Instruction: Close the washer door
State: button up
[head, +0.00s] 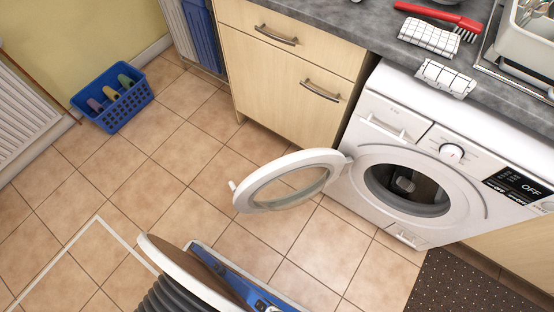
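The washer (425,165) is a white front-loader under the grey worktop at the right. Its round door (290,180) stands wide open, swung out to the left from the hinge side over the tiled floor. The door has a white ring around clear glass, with a small catch on its far left edge. The drum opening (405,187) is uncovered and its dark inside shows. The panel display (518,185) reads OFF. My gripper is not in view.
Wooden cabinets (285,75) stand left of the washer. A blue basket (112,100) with bottles sits by the wall. A dark dotted mat (465,285) lies before the washer. Tiled floor left of the door is clear. A red brush (438,14) lies on the worktop.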

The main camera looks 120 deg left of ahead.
aim_at(337, 164)
jog(key=k, duration=1.6)
jog(key=u, duration=1.85)
jog(key=i, duration=0.5)
jog(key=z, duration=0.55)
jog(key=k, duration=1.05)
jog(key=u, duration=0.9)
jog(key=i, duration=0.5)
